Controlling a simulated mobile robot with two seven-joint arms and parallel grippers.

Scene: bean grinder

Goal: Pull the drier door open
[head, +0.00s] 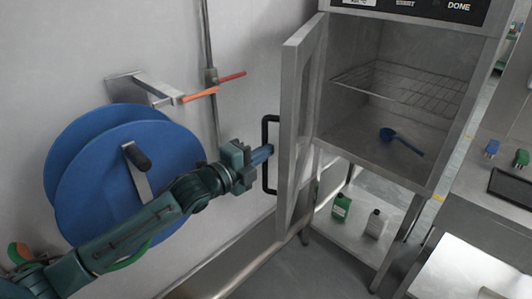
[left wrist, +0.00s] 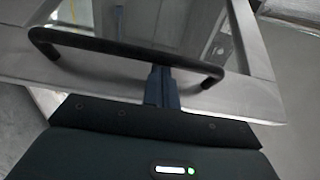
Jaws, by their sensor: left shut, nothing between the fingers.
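The drier door (head: 298,125) is a grey metal frame with a window, standing swung open at the left side of the drier (head: 400,45). Its black bar handle (head: 265,165) faces left; the handle also crosses the left wrist view (left wrist: 110,44). My left gripper (head: 266,152) is shut with nothing between its blue fingers. The fingertips (left wrist: 162,72) are at the handle bar, close to the door face; I cannot tell whether they touch it. The drier's inside is exposed, with a wire rack (head: 400,85) and a blue scoop (head: 402,140). My right gripper is not in view.
A blue hose reel (head: 110,185) is on the wall at left, near my left arm. A pipe with an orange-red valve handle (head: 215,88) runs down the wall. Green and white bottles (head: 342,206) stand on the shelf below the drier. A metal counter (head: 490,215) is at right.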

